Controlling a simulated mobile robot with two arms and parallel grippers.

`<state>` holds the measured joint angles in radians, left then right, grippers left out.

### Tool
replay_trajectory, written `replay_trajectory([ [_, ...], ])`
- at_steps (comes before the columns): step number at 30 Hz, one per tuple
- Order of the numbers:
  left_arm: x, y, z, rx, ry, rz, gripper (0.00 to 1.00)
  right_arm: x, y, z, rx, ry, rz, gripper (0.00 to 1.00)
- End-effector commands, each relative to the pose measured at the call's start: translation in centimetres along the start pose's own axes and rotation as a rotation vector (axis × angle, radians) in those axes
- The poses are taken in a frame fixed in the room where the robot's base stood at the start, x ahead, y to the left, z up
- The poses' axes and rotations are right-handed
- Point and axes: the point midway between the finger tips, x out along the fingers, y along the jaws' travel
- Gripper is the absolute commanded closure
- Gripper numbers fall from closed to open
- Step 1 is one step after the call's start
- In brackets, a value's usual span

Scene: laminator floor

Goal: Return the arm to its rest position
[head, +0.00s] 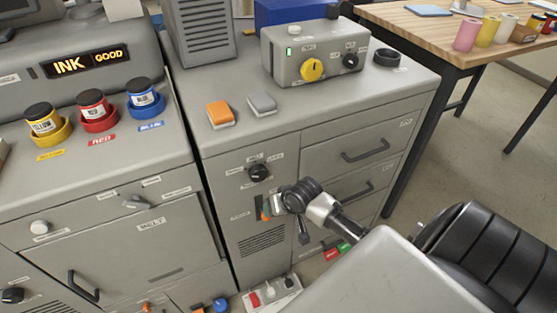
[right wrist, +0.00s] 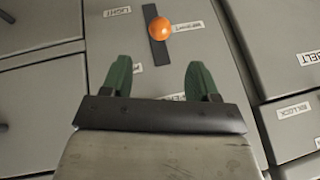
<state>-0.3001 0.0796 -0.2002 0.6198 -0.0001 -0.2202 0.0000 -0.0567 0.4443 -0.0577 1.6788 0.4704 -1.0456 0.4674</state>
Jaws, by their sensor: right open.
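My right arm reaches in from the lower right in the head view. Its gripper (head: 268,209) is in front of the grey cabinet's front panel, by a small slot with an orange knob. In the right wrist view the gripper (right wrist: 160,80) has its two green fingers spread apart with nothing between them. The orange ball knob (right wrist: 173,27) on a black slot lies beyond the fingertips, apart from them. In the head view the gripper partly hides this knob. My left gripper is not in view.
The grey cabinet (head: 412,108) has drawer handles and carries a control box (head: 290,65) and orange and grey buttons. Ink pots stand on the machine at left. A wooden table (head: 425,25) with spools is at back right. Open floor (head: 470,150) lies right of the cabinet.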

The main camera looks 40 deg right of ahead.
Motion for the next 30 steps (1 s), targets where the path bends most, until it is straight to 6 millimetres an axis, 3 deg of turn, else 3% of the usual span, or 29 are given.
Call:
replay_trajectory([
  [15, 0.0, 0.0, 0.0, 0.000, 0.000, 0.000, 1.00, 0.0, 0.0, 0.0, 0.000, 0.000, 0.000, 0.40],
  [19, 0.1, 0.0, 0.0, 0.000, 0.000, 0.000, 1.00, 1.2, 0.7, 1.3, -0.003, -0.012, 0.013, 0.40],
  [23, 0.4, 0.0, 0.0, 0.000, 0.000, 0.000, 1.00, 5.2, 3.1, 6.0, -0.030, -0.054, 0.062, 0.40],
  [27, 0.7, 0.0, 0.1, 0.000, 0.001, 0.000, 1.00, 10.0, 6.5, 14.9, -0.111, -0.125, 0.128, 0.40],
  [30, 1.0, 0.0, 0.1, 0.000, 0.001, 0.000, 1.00, 12.2, 8.5, 22.0, -0.193, -0.185, 0.161, 0.40],
])
